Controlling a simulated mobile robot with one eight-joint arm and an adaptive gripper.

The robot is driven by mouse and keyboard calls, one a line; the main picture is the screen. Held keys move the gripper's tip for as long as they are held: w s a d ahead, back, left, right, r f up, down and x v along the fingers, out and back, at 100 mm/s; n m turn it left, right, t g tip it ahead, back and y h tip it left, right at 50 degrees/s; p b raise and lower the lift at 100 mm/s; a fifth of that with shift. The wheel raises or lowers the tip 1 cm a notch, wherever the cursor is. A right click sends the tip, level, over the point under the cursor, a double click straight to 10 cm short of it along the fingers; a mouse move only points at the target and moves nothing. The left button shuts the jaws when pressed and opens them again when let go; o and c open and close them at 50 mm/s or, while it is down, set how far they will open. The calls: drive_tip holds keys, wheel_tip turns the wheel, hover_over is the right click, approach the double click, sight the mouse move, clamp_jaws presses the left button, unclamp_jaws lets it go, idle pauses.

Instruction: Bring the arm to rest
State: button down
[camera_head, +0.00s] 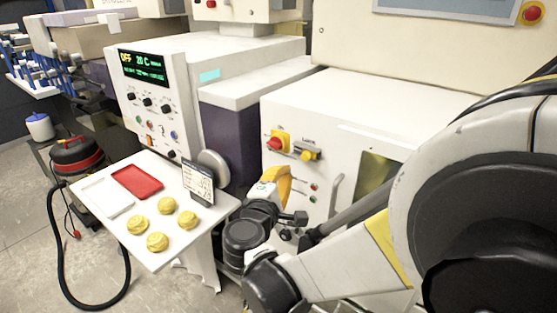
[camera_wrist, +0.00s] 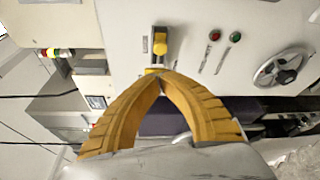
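My gripper (camera_head: 282,178) is in front of the white machine cabinet (camera_head: 340,110), near its red and yellow switches. In the wrist view the two yellow fingers of my gripper (camera_wrist: 161,77) curve inward and their tips meet. Nothing shows between the fingers. In the head view my arm is folded at the right, and the gripper is right of the small white table (camera_head: 178,242).
The table bears several yellow round items (camera_head: 157,241), a red tray (camera_head: 138,182), a white tray (camera_head: 107,199) and a small sign (camera_head: 198,182). A red and black vacuum (camera_head: 75,153) with a black hose stands left. Machines fill the back.

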drive_tip(key=s+d+f+m+g+b, duration=0.2)
drive_tip(key=s+d+f+m+g, duration=0.15)
drive_tip(key=d, duration=0.35)
drive_tip(key=s+d+f+m+g+b, duration=0.2)
drive_tip(key=s+d+m, duration=0.15)
drive_tip(key=d, duration=0.25)
drive_tip(key=s+d+f+m+g+y+b, duration=0.1)
drive_tip(key=s+f+m+y, duration=0.2)
drive_tip(key=s+m, duration=0.2)
drive_tip(key=s+f+m+g+y+b, duration=0.2)
drive_tip(key=s+f+m, duration=0.2)
drive_tip(key=s, duration=0.7)
drive_tip(key=shift+s+d+m+y, duration=0.3)
drive_tip(key=shift+d+m+y, duration=0.1)
drive_tip(key=shift+f, duration=0.1)
